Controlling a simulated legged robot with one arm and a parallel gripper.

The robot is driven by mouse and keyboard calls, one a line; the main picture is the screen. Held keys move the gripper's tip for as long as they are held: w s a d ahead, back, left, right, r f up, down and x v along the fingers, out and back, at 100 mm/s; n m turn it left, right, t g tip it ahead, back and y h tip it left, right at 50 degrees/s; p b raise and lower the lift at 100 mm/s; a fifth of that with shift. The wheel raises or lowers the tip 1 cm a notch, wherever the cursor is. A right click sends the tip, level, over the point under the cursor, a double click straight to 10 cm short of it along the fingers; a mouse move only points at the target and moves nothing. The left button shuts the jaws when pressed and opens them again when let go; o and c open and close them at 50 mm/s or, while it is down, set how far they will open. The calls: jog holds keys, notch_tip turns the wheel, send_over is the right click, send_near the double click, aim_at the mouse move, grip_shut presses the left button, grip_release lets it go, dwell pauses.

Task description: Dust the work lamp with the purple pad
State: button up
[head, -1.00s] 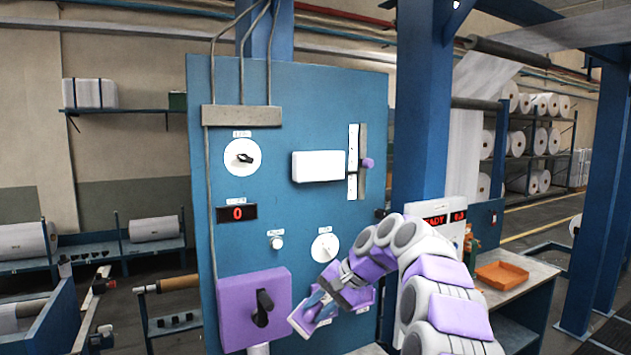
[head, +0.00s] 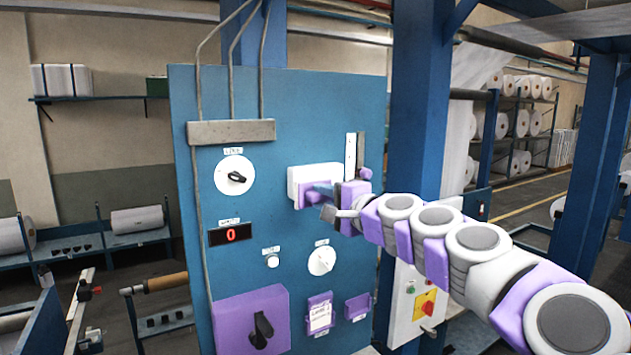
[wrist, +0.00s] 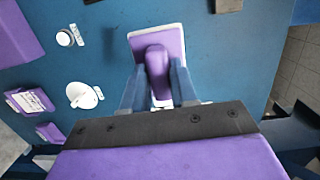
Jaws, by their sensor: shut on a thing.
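The white box-shaped work lamp (head: 322,172) is mounted on the upper part of the blue panel. My gripper (head: 328,199) is shut on the handle of the purple pad (head: 302,202). The pad is in front of the lamp's lower face and appears to lie against it; actual contact cannot be made out. In the wrist view, the purple pad (wrist: 171,46) sits between my gripper's fingers (wrist: 157,88), with a white rim, apparently the lamp, around it. My gripper hides the lamp's lower right part in the head view.
A slider with a purple knob (head: 365,174) is just right of the lamp. A white dial (head: 321,260), two purple holders (head: 319,312) and a purple switch box (head: 250,318) are lower on the panel. A blue column (head: 417,100) stands to the right.

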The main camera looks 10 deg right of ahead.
aim_at(310, 188)
jog(key=shift+w+d+r, duration=0.4)
jog(key=shift+d, duration=0.05)
jog(key=x, duration=0.2)
jog(key=a+x, duration=0.1)
jog(key=x, duration=0.2)
jog(key=shift+s, duration=0.1)
jog(key=shift+w+d+p, duration=0.25)
jog(key=shift+d+p, duration=0.05)
jog(key=shift+d, duration=0.35)
jog(key=shift+a, duration=0.15)
jog(key=shift+a, duration=0.45)
jog(key=shift+w+d, duration=0.3)
jog(key=shift+w, duration=0.15)
jog(key=shift+w+a, duration=0.4)
